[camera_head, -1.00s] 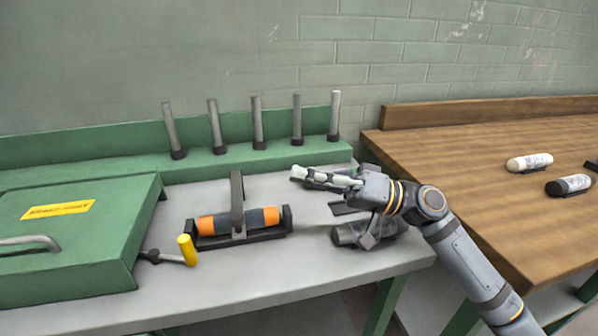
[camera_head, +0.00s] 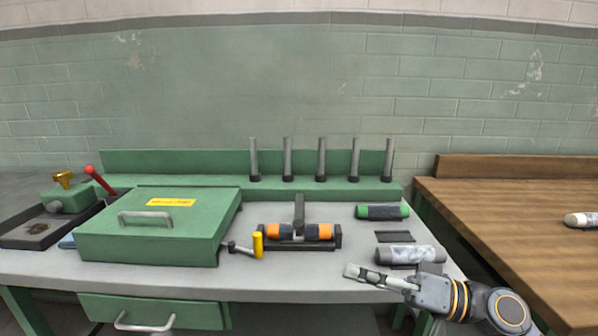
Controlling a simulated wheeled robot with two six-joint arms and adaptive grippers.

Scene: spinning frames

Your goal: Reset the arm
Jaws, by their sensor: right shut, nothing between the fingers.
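My right gripper (camera_head: 382,279) comes in from the lower right and points left. Its fingers are shut and empty, above the front right edge of the grey bench (camera_head: 290,275). My left gripper is out of view.
An orange and dark roller in a black cradle (camera_head: 298,235) stands mid-bench beside a yellow-handled crank (camera_head: 257,245). A green lidded box (camera_head: 150,245) is at left. Several upright pegs (camera_head: 321,160) line the back. A wooden table (camera_head: 520,210) is at right.

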